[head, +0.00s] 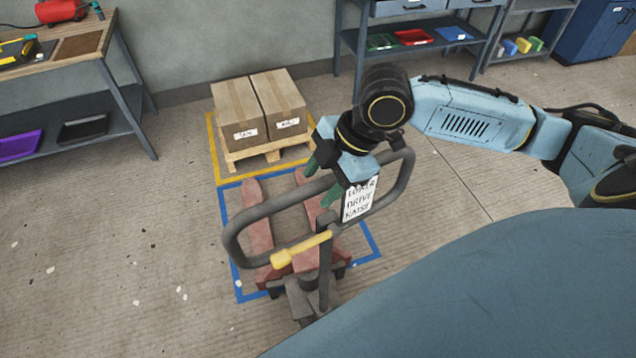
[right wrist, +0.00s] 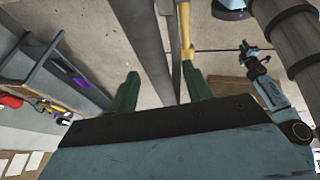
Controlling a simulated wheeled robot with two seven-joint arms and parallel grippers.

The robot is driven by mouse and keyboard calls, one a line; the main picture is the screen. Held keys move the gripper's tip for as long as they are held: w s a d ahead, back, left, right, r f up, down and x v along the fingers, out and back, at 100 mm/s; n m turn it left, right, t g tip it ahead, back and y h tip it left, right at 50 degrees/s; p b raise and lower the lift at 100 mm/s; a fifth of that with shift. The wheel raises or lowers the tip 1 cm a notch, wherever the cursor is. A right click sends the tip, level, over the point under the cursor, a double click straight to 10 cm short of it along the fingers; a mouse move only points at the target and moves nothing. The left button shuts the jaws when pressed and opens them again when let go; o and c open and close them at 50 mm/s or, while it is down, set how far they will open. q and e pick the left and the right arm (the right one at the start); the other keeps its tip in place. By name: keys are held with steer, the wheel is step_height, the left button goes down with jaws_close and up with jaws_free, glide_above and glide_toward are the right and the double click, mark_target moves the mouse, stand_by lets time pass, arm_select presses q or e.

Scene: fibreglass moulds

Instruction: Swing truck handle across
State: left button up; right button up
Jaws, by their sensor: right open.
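The pallet truck has red forks (head: 258,215) and a grey loop handle (head: 236,243) with a yellow lever (head: 300,250) on its stem. A white label (head: 359,200) reading lower, drive, raise hangs at the loop's right part. My right gripper (head: 322,177) is open at the loop's far bar, its green fingers apart. In the right wrist view the grey handle bar (right wrist: 146,45) runs between the open fingers (right wrist: 162,88), with gaps visible on both sides; contact is not clear. A small blue and black arm in that view seems to be my left; its dark gripper (right wrist: 246,50) is too small to judge.
Two cardboard boxes (head: 239,109) stand on a wooden pallet (head: 268,150) inside a yellow floor outline, beyond the forks. A blue floor outline (head: 235,284) surrounds the truck. A workbench (head: 110,50) stands at left, shelves (head: 470,45) at the back. Floor at left is open.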

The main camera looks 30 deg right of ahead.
steer(key=shift+x, duration=0.95)
jaws_close()
stand_by(0.8)
